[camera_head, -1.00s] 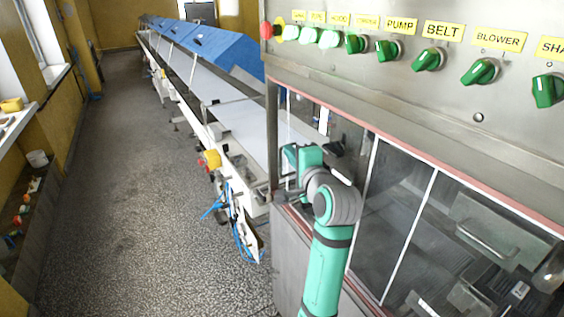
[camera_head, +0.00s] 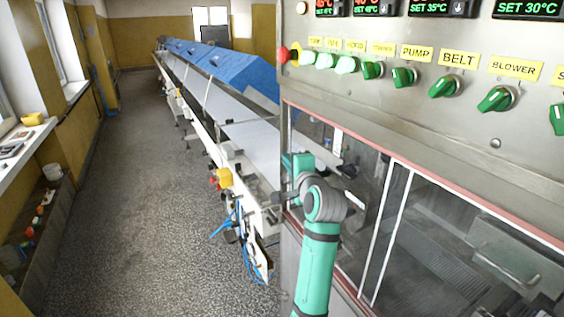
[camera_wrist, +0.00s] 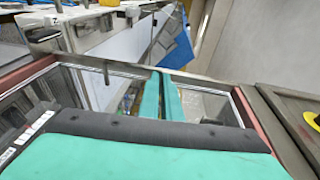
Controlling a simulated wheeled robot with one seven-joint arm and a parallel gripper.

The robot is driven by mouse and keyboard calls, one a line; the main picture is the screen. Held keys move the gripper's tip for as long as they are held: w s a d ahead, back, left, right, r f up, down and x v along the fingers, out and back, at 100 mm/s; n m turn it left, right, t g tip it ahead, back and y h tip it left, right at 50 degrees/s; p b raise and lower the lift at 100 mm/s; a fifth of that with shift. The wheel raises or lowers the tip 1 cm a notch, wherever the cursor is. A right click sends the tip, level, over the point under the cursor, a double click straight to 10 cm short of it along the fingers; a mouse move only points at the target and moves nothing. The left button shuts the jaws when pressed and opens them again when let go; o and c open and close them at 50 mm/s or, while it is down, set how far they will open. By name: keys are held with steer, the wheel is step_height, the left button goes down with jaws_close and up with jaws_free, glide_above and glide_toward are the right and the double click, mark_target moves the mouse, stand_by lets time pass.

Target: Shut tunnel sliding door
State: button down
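The tunnel's sliding door (camera_head: 440,235) is a dark clear panel with pale upright edges in a red-trimmed frame, below the control panel on the right. To its left the front of the enclosure shows the inside, and I cannot tell how much of that part is open. My gripper (camera_head: 290,165) is at the far left end of this front, beside the metal post and away from the door's pale edges. In the wrist view my gripper (camera_wrist: 161,82) shows two teal fingers close together with only a thin gap and nothing visible between them. Their tips are near a metal rail (camera_wrist: 120,68); contact is unclear.
A control panel (camera_head: 430,120) with green knobs and a red button overhangs the door. A long conveyor (camera_head: 245,145) with blue covers (camera_head: 230,72) runs back on the left. The grey floor (camera_head: 150,190) beside it is clear. A windowsill stands at far left.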

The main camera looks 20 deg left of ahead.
steer(key=shift+a+f, duration=0.15)
steer(key=shift+a, duration=0.2)
steer(key=d+f+v, duration=0.1)
steer(key=f+v, duration=0.1)
steer(key=v, duration=1.2)
steer(key=s+d+f+t+h, duration=0.1)
steer(key=s+d+f+h, duration=0.1)
steer(key=f, duration=0.7)
steer(key=s+d+f+h, duration=0.1)
steer(key=s+d+f, duration=0.15)
steer(key=f, duration=0.75)
steer(key=s+d+f+n+h, duration=0.3)
steer(key=s+d+f, duration=0.1)
steer(key=s+f, duration=0.8)
steer(key=s+d+f+n+h, duration=0.15)
steer(key=s+f, duration=0.25)
steer(key=s, duration=0.4)
steer(key=s+d+f+n+h, duration=0.1)
steer(key=s+f+n, duration=0.15)
steer(key=s, duration=0.55)
steer(key=s+r+n, duration=0.2)
steer(key=s+n, duration=0.2)
steer(key=s, duration=1.2)
steer(key=shift+s+a+r+n, duration=0.2)
steer(key=shift+s+a+n, duration=0.15)
steer(key=shift+n, duration=0.05)
